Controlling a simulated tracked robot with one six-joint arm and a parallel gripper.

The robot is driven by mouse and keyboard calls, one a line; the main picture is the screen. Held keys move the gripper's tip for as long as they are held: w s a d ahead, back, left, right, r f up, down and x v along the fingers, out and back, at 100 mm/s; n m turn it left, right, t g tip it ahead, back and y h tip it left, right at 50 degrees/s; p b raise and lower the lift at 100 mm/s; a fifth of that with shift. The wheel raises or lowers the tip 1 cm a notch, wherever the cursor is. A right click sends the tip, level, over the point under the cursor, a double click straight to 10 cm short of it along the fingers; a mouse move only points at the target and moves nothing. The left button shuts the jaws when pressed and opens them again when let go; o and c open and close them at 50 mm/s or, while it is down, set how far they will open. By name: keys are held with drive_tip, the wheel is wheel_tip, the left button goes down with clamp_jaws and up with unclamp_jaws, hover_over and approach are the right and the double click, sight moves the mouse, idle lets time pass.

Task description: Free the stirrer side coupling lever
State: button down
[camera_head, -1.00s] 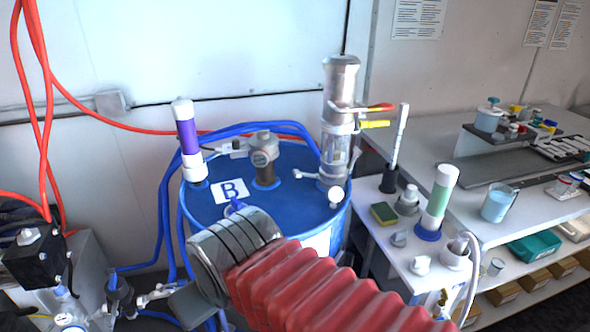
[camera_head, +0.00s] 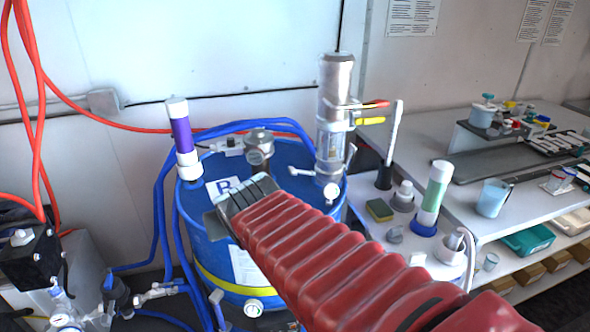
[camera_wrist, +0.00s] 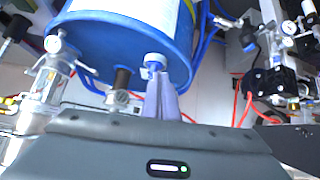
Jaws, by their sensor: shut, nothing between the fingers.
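The stirrer (camera_head: 333,100) is a tall steel and clear cylinder upright on the right rim of the blue barrel (camera_head: 290,157). A red-tipped lever (camera_head: 365,104) and a yellow one (camera_head: 370,121) stick out right from it. A pale lever (camera_head: 303,172) lies left of its base and a grey one (camera_head: 351,153) is on its right. I cannot tell which is the side coupling lever. In the wrist view the stirrer (camera_wrist: 48,78) is upside down at the left, with a white-ended lever (camera_wrist: 84,69).
A purple and white tube (camera_head: 182,138) stands at the barrel's left rim, and a grey fitting (camera_head: 259,148) between it and the stirrer. Blue hoses (camera_head: 160,215) run down the left side. A side table holds a green tube (camera_head: 434,192) and a sponge (camera_head: 379,210).

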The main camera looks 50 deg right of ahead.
drive_tip(key=w+d+m+t+h, duration=0.2)
drive_tip(key=w+d+m+t, duration=0.1)
drive_tip(key=d, duration=2.4)
drive_tip(key=f+m+t, duration=0.1)
drive_tip(key=t, duration=0.1)
drive_tip(key=shift+d+m+t, duration=0.2)
drive_tip(key=shift+m+t, duration=0.1)
hover_over(302, 172)
drive_tip(key=s+a, duration=0.2)
wheel_tip(302, 172, down, 2)
drive_tip(key=f, duration=0.2)
drive_tip(key=w+a+f, duration=0.1)
drive_tip(key=shift+w, duration=0.1)
drive_tip(key=shift+a+f, duration=0.1)
drive_tip(key=shift+f, duration=0.4)
drive_tip(key=shift+w, duration=0.1)
